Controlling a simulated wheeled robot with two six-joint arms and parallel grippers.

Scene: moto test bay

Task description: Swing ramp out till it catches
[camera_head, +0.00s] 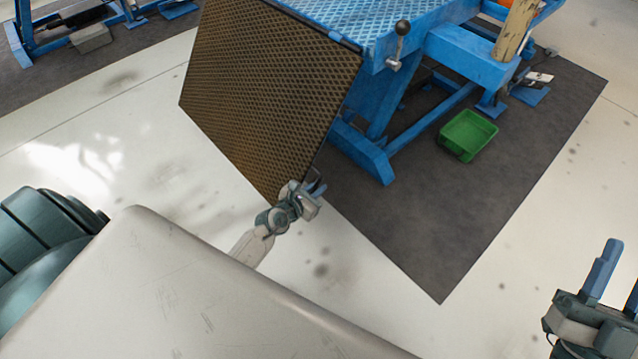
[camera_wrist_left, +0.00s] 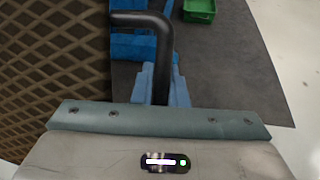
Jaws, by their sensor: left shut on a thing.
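The ramp (camera_head: 265,95) is a brown mesh-patterned plate at the end of the blue lift table (camera_head: 350,18). It stands at a slant, its near corner reaching down to my left gripper (camera_head: 315,187). In the left wrist view, the ramp (camera_wrist_left: 45,65) fills the left side. A bent black bar handle (camera_wrist_left: 150,22) runs down between the blue fingers of my left gripper (camera_wrist_left: 160,88), which are shut on it. My right gripper (camera_head: 617,280) is at the lower right, its fingers apart and empty, partly cut by the frame edge. Any catch is not discernible.
A black-knobbed lever (camera_head: 399,45) is on the table's side. A green bin (camera_head: 468,134) sits on the dark mat (camera_head: 430,235), right of the blue legs. Pale floor (camera_head: 130,120) left of the ramp is clear. Another blue stand (camera_head: 20,45) is at upper left.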

